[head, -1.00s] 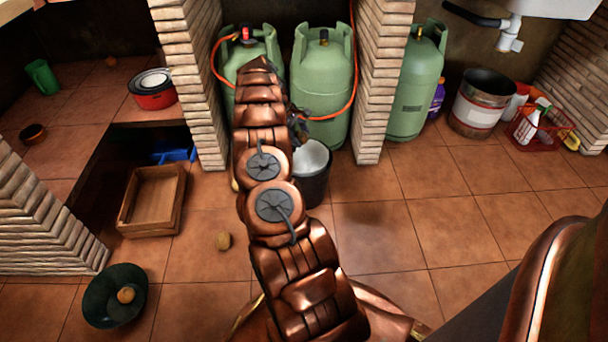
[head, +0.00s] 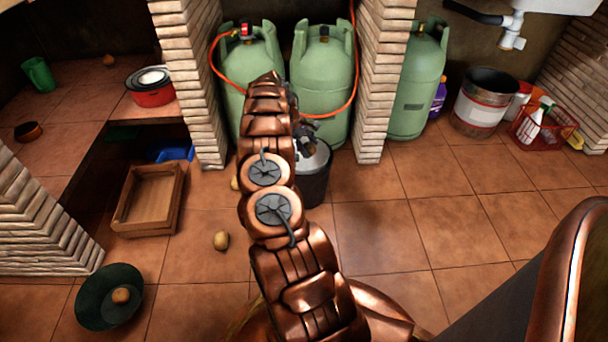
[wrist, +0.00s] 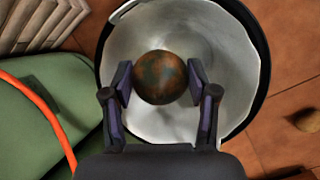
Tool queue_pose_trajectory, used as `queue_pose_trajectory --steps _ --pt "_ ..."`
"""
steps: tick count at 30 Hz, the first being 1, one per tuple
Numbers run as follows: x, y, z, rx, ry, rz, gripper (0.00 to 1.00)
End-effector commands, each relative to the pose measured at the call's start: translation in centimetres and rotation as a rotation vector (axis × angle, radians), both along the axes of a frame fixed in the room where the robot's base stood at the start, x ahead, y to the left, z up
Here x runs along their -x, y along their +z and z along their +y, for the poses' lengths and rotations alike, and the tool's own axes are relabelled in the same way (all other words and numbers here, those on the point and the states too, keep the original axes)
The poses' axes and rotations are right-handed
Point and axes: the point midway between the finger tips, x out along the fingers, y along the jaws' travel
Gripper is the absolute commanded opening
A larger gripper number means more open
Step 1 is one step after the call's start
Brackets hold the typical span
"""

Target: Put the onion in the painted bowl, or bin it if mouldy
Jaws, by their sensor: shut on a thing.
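My gripper (wrist: 160,84) is shut on the onion (wrist: 159,77), a round brown thing with blue-green, mould-like patches. In the wrist view it is held over the mouth of a bin (wrist: 228,45) with a pale inside and a dark rim. In the head view the dark bin (head: 316,187) stands on the floor before the gas bottles, and my gripper (head: 310,150) is at its mouth, partly hidden by my arm. A dark green bowl (head: 88,310) on the floor at lower left holds a round tan thing (head: 121,295); I cannot tell whether it is painted.
Green gas bottles (head: 322,85) with an orange hose stand behind the bin, beside a brick pillar (head: 382,80). A wooden tray (head: 150,200) and a loose round tan thing (head: 221,240) are on the floor at left. The tiled floor at right is mostly clear.

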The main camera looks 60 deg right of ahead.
Motion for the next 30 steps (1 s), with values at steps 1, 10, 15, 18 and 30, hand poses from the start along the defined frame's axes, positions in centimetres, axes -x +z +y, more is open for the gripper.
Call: queue_pose_trajectory --steps 1,10,15,18,30 --pt "-0.02 -0.23 0.00 0.000 0.000 0.000 0.22" --pt "0.00 -0.21 -0.01 0.001 0.000 0.000 0.62" --pt "0.01 -0.21 -0.02 0.000 0.000 0.000 0.80" --pt "0.01 -0.21 -0.02 0.000 0.000 0.000 0.88" --pt "-0.11 0.03 0.04 0.001 0.000 0.000 0.88"
